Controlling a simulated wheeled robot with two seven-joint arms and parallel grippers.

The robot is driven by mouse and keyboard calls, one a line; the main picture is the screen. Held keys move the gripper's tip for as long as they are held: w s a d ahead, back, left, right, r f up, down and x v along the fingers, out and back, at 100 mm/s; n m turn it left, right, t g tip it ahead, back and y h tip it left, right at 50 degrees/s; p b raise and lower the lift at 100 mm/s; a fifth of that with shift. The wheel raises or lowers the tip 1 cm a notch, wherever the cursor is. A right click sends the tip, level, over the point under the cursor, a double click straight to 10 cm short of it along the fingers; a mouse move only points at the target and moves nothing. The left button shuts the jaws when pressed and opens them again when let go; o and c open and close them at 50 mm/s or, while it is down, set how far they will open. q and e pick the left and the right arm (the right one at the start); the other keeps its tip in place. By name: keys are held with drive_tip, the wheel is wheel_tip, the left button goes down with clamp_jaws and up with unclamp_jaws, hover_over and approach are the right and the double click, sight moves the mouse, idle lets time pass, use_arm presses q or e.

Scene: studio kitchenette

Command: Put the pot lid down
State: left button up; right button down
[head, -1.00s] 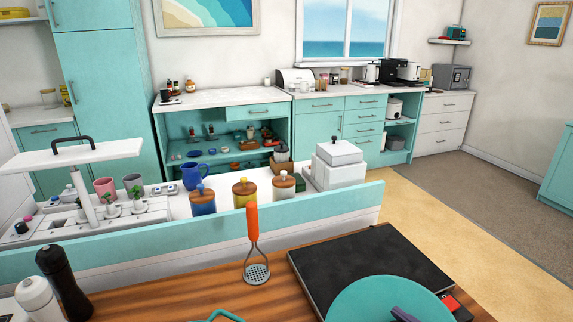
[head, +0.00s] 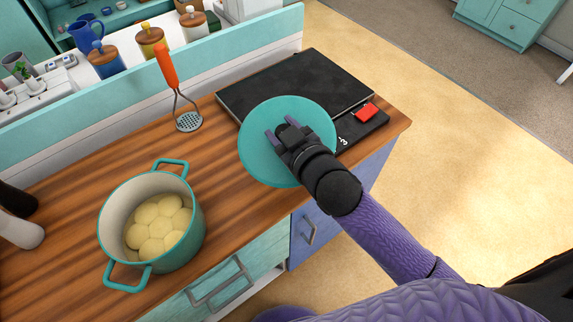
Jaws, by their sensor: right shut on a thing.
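The pot lid (head: 262,165) is a flat teal disc. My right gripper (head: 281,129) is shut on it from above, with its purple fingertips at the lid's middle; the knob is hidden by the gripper. The lid overlaps the near left part of the black cooktop and the counter's front edge in the head view. I cannot tell how high it is above them. The teal pot (head: 178,253) stands uncovered on the wooden counter to the left, with pale round pieces like potatoes inside. My left gripper is not in view.
The black cooktop (head: 290,82) has a red thing (head: 368,112) at its right front. A masher with an orange handle (head: 167,65) stands behind the pot. Dark and white shakers (head: 20,232) are at far left. Wooden counter (head: 85,180) is bare between the pot and masher.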

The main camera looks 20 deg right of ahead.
wheel_tip(320, 180, down, 7)
drive_tip(key=b, duration=0.4)
drive_tip(key=shift+r, duration=0.1)
wheel_tip(320, 180, down, 3)
drive_tip(key=shift+r+b, duration=0.1)
drive_tip(key=shift+b, duration=0.35)
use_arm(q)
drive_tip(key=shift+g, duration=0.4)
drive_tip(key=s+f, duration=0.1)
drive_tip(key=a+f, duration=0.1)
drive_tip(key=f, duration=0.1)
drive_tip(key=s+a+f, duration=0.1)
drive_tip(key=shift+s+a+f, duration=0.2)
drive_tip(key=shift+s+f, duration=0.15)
